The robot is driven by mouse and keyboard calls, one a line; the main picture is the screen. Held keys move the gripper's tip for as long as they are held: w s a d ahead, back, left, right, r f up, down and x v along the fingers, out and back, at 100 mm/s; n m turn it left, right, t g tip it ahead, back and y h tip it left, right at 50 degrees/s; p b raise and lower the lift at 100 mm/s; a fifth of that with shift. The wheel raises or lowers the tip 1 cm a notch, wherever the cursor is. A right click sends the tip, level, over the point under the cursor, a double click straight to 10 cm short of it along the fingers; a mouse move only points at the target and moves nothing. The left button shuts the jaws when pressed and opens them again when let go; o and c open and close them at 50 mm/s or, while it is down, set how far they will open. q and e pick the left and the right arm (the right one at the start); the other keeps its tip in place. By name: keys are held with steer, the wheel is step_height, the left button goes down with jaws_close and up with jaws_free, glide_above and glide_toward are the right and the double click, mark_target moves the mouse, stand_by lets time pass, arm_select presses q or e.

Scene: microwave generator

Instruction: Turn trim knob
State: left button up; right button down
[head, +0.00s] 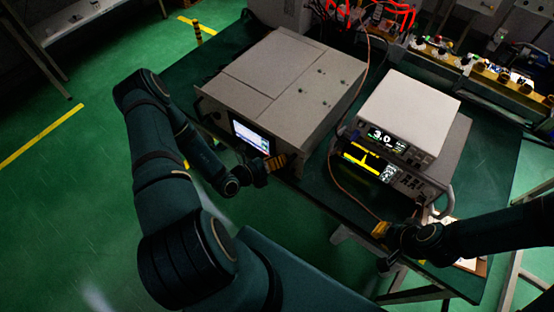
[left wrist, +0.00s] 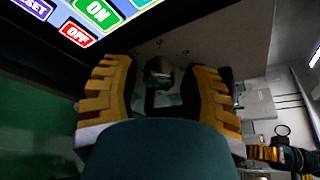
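The large pale generator box (head: 290,85) stands on the table with a lit touch screen (head: 252,137) on its front. In the left wrist view its screen (left wrist: 85,20) shows ON and OFF buttons. A round, dark, shiny knob (left wrist: 160,68) on the front panel shows between the yellow fingers of my left gripper (left wrist: 158,90). The fingers are apart, with a gap on each side of the knob; contact does not show. In the head view my left gripper (head: 268,166) is at the box's front, hiding the knob. My right gripper (head: 380,229) is near the table's front edge, its opening unclear.
Two stacked instruments stand to the right, a white one (head: 410,113) reading 3.0 above a grey one with a yellow-lit display (head: 370,163). A thin brown cable (head: 332,165) runs down between them and the generator. A shelf of small parts (head: 480,70) lies behind.

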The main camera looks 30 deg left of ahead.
arm_select(q)
steer(key=v, duration=1.2)
steer(key=s+d+f+m+g+h+b, duration=0.1)
steer(key=d+m+g+h+b, duration=0.1)
steer(key=d+m+g+h, duration=0.35)
steer(key=s+d+f+m+g+h+b, duration=0.1)
steer(key=s+d+m+g+h+b, duration=0.1)
steer(key=d+m+g, duration=0.5)
steer(key=s+d+f+m+g+y+b, duration=0.45)
steer(key=f+m+y, duration=0.2)
steer(key=m, duration=0.95)
steer(key=w+d+m+t+y+b, duration=0.2)
steer(key=w+d+m+t+b, duration=0.1)
steer(key=w+m, duration=0.6)
steer(key=shift+w+d+f+m+t+y, duration=0.25)
steer(key=shift+w+d+m+t+y, duration=0.15)
steer(key=shift+d+m+t, duration=0.7)
